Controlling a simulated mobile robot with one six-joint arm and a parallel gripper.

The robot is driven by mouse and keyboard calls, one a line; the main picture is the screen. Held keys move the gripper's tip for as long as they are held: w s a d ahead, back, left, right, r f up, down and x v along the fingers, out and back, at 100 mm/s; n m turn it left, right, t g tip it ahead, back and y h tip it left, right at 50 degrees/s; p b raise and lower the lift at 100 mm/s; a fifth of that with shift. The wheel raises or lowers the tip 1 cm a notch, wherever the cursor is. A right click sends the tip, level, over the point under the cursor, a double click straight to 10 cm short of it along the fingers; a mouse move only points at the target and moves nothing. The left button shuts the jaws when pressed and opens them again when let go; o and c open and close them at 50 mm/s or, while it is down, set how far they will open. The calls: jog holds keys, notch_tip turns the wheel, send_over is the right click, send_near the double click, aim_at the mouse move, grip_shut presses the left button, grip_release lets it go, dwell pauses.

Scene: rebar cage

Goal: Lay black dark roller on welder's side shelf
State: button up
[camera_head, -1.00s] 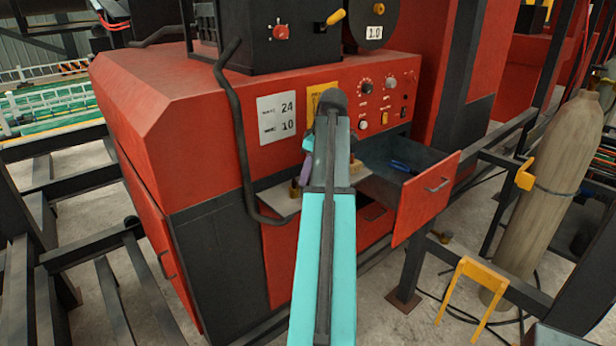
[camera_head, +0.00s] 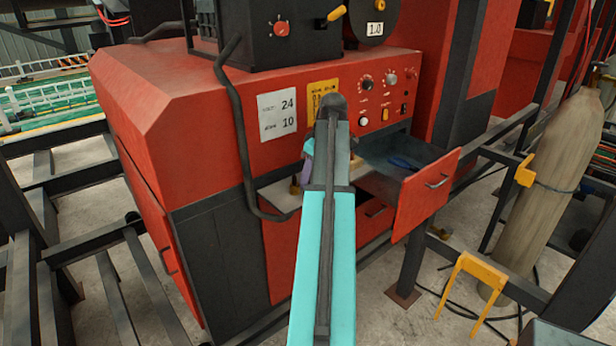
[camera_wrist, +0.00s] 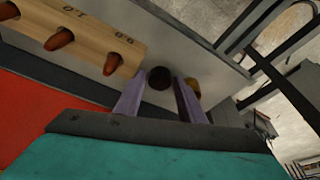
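The black roller (camera_wrist: 160,78) shows end-on as a dark round shape between the tips of my gripper's purple fingers (camera_wrist: 160,92) in the wrist view. Both fingers appear to touch its sides. I cannot tell whether it touches the surface beneath. The welder's side shelf is a pale plate (camera_head: 278,194) on the front of the red welder (camera_head: 185,105); it also fills the upper middle of the wrist view (camera_wrist: 190,45). My gripper is over this shelf. In the head view my arm hides the roller and most of the gripper.
A wooden block (camera_wrist: 92,30) with reddish-brown pegs lies left of my fingers. A brownish-yellow piece (camera_wrist: 193,86) is close behind the right finger. An open drawer (camera_head: 425,195) with a blue item is right of my arm. A bent black handrail (camera_head: 240,140) stands left.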

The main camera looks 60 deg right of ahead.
jog(key=shift+r, duration=0.25)
jog(key=b+v, duration=0.3)
jog(key=v, duration=0.8)
jog(key=shift+r, duration=0.4)
jog(key=shift+s, duration=0.1)
dwell(0.4)
